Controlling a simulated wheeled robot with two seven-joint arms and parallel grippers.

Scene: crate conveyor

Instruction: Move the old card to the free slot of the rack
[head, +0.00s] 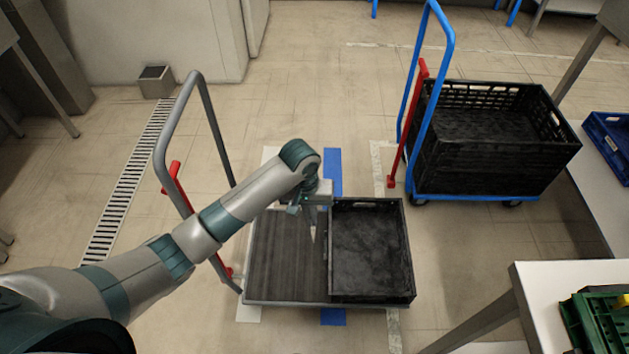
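I see no card and no rack with a free slot in the head view. My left gripper (312,230) points down over the grey platform cart (285,262), beside the far left corner of a black crate (370,252). Its fingers are small and seen edge-on, so I cannot tell whether they are open or shut, or whether they touch the crate. The crate looks empty and covers the right part of the cart's deck; the left part is bare. My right gripper is not in view.
A blue-handled cart (470,197) holds black crates (490,140) at the upper right. A white table (545,290) with a green crate (600,325) is at the lower right. A blue crate (610,145) stands at the right edge. Floor behind the grey cart is clear.

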